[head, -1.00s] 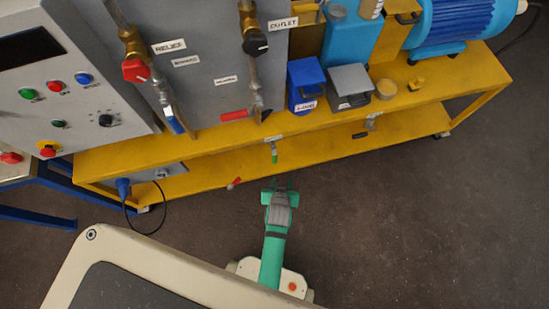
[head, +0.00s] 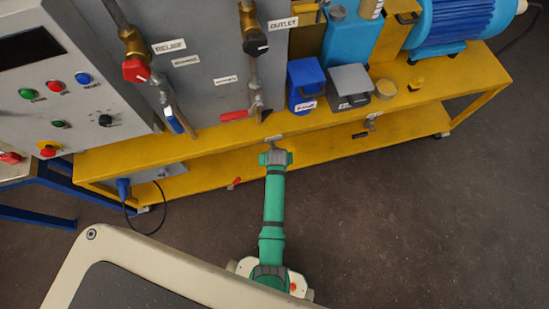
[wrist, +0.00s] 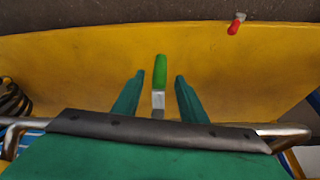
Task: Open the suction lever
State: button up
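A lever with a green handle (wrist: 160,70) and a grey metal shank shows in the wrist view. It stands between the two green fingers of my gripper (wrist: 158,78). The fingers are apart, with a gap on each side of the lever. In the head view my gripper (head: 276,155) is at the front edge of the yellow frame, below a small white label (head: 274,138) too small to read. There my gripper hides the green lever.
The yellow frame (head: 210,143) carries a blue box (head: 305,80), a grey box (head: 349,82) and a blue motor (head: 455,20). A red-tipped lever (head: 234,183) is low to the left; it also shows in the wrist view (wrist: 235,25). Open floor lies to the right.

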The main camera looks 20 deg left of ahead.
jog(key=shift+x, duration=2.9)
grip_shut()
